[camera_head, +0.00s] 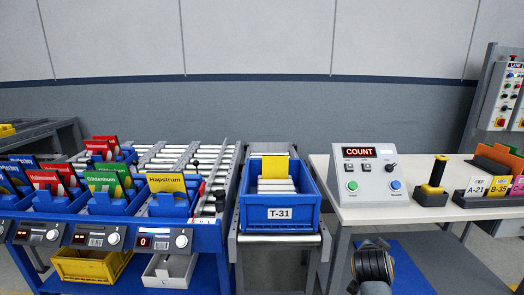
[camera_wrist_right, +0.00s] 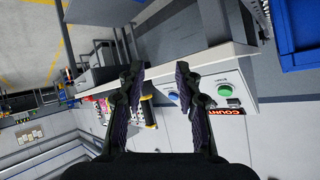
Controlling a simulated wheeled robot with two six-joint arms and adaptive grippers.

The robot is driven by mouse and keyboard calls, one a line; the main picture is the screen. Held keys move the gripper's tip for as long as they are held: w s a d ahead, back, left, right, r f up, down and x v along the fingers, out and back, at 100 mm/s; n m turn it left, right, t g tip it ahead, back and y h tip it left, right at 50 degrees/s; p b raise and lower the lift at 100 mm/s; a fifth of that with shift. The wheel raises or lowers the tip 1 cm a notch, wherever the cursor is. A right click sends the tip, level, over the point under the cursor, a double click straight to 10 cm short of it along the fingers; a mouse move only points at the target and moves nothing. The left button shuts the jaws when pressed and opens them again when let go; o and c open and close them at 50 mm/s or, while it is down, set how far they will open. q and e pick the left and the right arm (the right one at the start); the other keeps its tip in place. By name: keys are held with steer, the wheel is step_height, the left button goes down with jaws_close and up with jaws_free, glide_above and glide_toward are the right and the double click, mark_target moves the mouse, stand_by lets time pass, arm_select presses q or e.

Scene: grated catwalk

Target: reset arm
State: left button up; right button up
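My right gripper (camera_wrist_right: 159,72) shows in the right wrist view with its two dark fingers spread apart and nothing between them. Beyond the fingers are a white bench and the COUNT panel, seen turned over. In the head view, a dark round part of my right arm shows at the bottom, in front of the white bench (camera_head: 440,208). My right fingers cannot be made out there. My left arm and gripper are not in view.
A blue T-31 tote (camera_head: 280,213) sits at the centre on a conveyor. Blue bins with coloured cards (camera_head: 167,183) line the left rack. A yellow crate (camera_head: 88,265) is below.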

steer(key=s+a+f+n+g+y, duration=0.35)
steer(key=s+f+n, duration=0.25)
steer(key=s+f, duration=0.6)
steer(key=s+a+f+n+g+y, duration=0.25)
steer(key=s+a+f+n, duration=0.35)
steer(key=s, duration=0.9)
steer(key=s+d+f+m+g, duration=0.1)
steer(key=d+f, duration=0.1)
steer(key=f, duration=1.1)
steer(key=s+d+f, duration=0.1)
steer(key=d+f, duration=0.2)
steer(key=f, duration=0.9)
steer(key=s+f+g, duration=0.1)
steer(key=s+f, duration=1.7)
arm_select(q)
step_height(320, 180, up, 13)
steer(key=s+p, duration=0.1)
steer(key=p, duration=1.2)
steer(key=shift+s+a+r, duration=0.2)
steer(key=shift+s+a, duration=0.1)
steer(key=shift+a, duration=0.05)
arm_select(e)
step_height(320, 180, up, 14)
steer(key=d, duration=0.1)
steer(key=shift+s+f, duration=0.2)
steer(key=shift+s, duration=0.25)
